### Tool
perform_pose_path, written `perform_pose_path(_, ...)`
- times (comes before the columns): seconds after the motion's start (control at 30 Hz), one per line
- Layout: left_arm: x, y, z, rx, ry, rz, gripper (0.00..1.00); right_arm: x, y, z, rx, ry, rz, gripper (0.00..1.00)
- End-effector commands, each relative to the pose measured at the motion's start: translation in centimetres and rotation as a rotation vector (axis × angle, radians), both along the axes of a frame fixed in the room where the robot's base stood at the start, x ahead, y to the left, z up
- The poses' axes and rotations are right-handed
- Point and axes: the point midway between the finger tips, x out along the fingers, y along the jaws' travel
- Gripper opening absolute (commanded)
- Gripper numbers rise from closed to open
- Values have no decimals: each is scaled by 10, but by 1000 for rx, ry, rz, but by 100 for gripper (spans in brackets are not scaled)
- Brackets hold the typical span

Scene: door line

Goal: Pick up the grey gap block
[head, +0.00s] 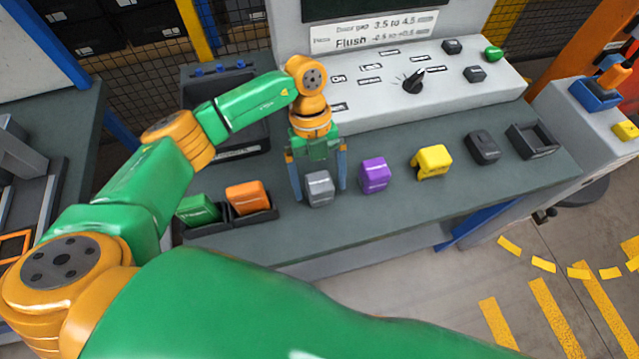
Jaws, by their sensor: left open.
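The grey gap block (320,189) stands upright on the dark bench top, left of the purple block. My left gripper (319,190) comes down from above with its two blue-grey fingers apart, one on each side of the grey block. I cannot tell whether the fingers touch it. My right gripper is not in view; a large green arm link covers the bottom of the picture.
To the right stand a purple block (375,175), a yellow block (433,161), a black block (483,147) and an empty black holder (533,141). A black tray (208,228) at left holds a green block (198,209) and an orange block (247,197). A control panel (440,95) rises behind.

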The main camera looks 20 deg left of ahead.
Motion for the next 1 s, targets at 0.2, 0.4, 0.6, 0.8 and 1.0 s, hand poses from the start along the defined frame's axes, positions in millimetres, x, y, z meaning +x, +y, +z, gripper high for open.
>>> perform_pose_path(0.2, 0, 0, -1, 0, 0, -1, 87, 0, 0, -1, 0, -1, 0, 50)
perform_pose_path(0.4, 0, 0, -1, 0, 0, -1, 33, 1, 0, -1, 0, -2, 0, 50)
perform_pose_path(0.6, 0, 0, 0, -1, -1, -1, 0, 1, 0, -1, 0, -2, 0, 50)
perform_pose_path(0.8, 0, 0, 1, -1, -1, -1, 0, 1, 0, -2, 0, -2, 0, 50)
perform_pose_path(1.0, 1, 0, 25, -1, -7, -3, 0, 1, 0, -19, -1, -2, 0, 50)
